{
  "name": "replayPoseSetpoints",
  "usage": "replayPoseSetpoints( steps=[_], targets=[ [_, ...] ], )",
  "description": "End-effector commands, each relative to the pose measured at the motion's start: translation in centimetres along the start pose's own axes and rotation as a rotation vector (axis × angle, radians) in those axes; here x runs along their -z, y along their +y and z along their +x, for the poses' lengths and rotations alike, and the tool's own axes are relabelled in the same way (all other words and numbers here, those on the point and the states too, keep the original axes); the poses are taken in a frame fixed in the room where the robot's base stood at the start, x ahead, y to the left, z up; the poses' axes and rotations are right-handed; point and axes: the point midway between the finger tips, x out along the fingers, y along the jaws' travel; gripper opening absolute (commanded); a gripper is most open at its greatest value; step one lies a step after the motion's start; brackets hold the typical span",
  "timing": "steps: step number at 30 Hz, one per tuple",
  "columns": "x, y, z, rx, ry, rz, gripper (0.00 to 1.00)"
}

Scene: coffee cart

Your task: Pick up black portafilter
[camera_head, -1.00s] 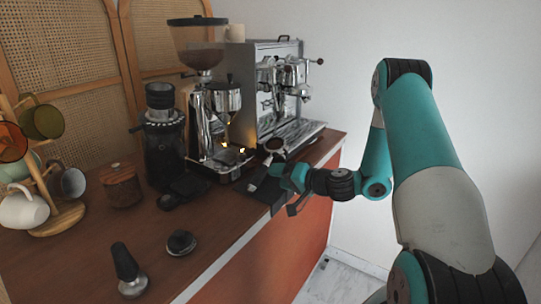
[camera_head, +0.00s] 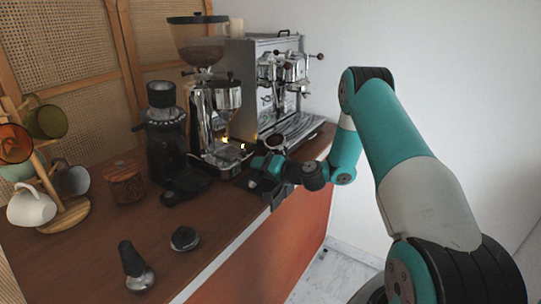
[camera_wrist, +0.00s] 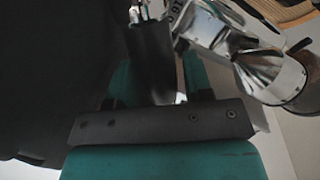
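The black portafilter has a round metal basket (camera_head: 277,143) that shows near the front edge of the counter, below the espresso machine. My gripper (camera_head: 263,167) is at its handle, low over the counter edge. In the wrist view the black handle (camera_wrist: 152,62) lies between the two teal fingers of my gripper (camera_wrist: 157,80). The fingers stand apart, with a narrow gap on the right of the handle. Firm contact on both sides does not show. In the head view my gripper hides most of the handle.
The espresso machine (camera_head: 268,75) and the grinder (camera_head: 203,110) stand close behind.

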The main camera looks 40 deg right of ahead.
Motion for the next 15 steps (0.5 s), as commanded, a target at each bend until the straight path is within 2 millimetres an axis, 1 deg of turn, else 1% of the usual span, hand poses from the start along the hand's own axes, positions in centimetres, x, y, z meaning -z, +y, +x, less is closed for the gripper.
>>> replayPoseSetpoints(
  steps=[1, 2, 3, 5, 6, 15],
  targets=[
    [0.01, 0.0, -0.02, 0.0, 0.0, 0.0, 0.35],
    [0.01, 0.0, -0.02, 0.0, 0.0, 0.0, 0.28],
    [0.01, 0.0, -0.02, 0.0, 0.0, 0.0, 0.18],
    [0.01, -0.01, -0.03, 0.0, 0.0, 0.0, 0.05],
    [0.01, -0.01, -0.03, 0.0, 0.0, 0.0, 0.0],
    [0.15, -0.16, -0.04, 0.002, 0.002, -0.002, 0.0]
  ],
)
